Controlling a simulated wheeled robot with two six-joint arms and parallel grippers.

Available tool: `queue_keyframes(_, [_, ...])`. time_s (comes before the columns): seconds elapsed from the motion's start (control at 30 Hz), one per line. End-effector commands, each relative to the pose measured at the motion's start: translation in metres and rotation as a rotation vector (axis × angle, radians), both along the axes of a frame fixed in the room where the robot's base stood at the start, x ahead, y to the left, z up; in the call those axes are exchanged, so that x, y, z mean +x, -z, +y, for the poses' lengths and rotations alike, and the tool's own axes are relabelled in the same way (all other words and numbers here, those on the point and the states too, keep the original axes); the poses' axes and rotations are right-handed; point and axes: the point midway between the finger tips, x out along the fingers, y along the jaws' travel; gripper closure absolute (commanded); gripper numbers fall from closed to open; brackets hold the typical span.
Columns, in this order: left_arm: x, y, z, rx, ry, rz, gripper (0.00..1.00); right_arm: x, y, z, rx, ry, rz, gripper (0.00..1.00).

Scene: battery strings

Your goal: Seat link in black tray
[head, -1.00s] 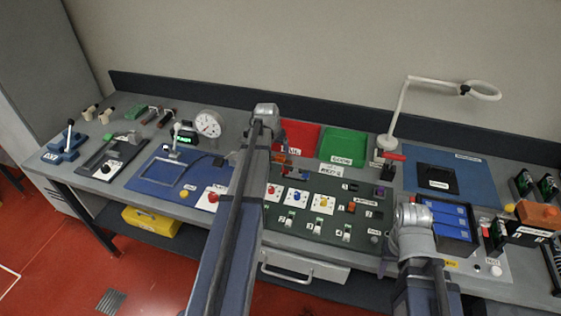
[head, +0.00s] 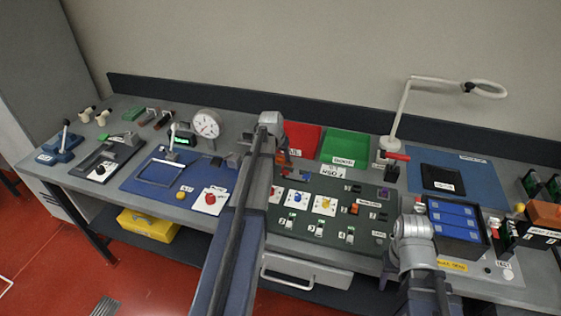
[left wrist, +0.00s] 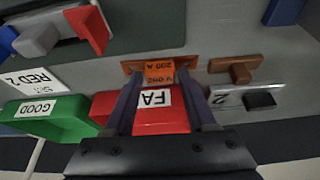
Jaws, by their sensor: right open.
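My left gripper (left wrist: 158,88) has its fingers on both sides of the labelled grip of an orange link (left wrist: 158,72) and looks shut on it. In the head view my left arm largely covers this spot, and a bit of orange shows near the red bin. The black tray (head: 487,252) stands at the right of the bench with several blue blocks in it. My right gripper (head: 412,228) is just left of the tray and open; its fingertips are hidden by its wrist. The left gripper is well to the left of the tray.
A red bin (head: 303,138) and a green bin (head: 345,146) stand behind the left gripper. A dark panel with switches (head: 325,235) lies between the arms. A white lamp arm (head: 399,115) rises behind. A brown T-shaped piece (left wrist: 237,70) lies beside the held link in the wrist view.

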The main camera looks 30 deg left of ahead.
Motion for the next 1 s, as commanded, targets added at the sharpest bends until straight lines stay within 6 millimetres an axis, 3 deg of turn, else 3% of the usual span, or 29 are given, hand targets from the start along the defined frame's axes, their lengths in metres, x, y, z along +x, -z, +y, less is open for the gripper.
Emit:
queue_keyframes(0.07, [-0.0001, 0.0, 0.0001, 0.0, 0.0, 0.0, 0.54, 0.0, 0.0, 0.0, 0.0, 0.0, 0.0, 0.5])
queue_keyframes(0.47, [0.0, 0.0, 0.0002, 0.0, 0.0, 0.0, 0.99, 0.0, 0.0001, 0.0, 0.0, 0.0, 0.0, 0.5])
queue_keyframes(1.0, [0.0, -0.0063, 0.0002, 0.0, 0.0, 0.0, 1.0, 0.0, -0.0063, 0.0, 0.0, 0.0, 0.0, 0.5])
